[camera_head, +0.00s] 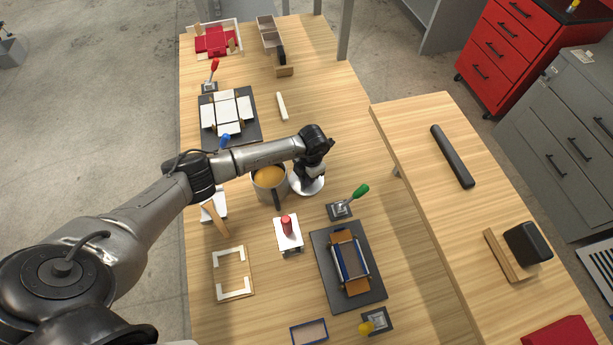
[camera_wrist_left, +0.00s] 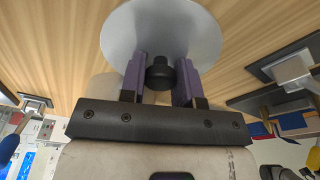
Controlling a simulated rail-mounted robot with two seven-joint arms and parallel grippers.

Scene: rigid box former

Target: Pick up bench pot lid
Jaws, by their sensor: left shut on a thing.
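The bench pot lid (camera_head: 306,187) is a pale grey disc, right beside the pot (camera_head: 268,187). The pot is open, with an orange-brown content and a dark handle. My left gripper (camera_head: 312,175) is over the lid, pointing down. In the left wrist view the lid (camera_wrist_left: 160,28) spreads out beyond the purple fingers, and my left gripper (camera_wrist_left: 160,76) is shut on its black knob (camera_wrist_left: 161,72). I cannot tell whether the lid touches the table. My right gripper is not in view.
A clamp with a green handle (camera_head: 360,191) stands just right of the lid. A red-topped tool (camera_head: 287,226) is in front. A dark board with a box form (camera_head: 349,262) lies at front right. A raised wooden bench (camera_head: 440,135) is at the right.

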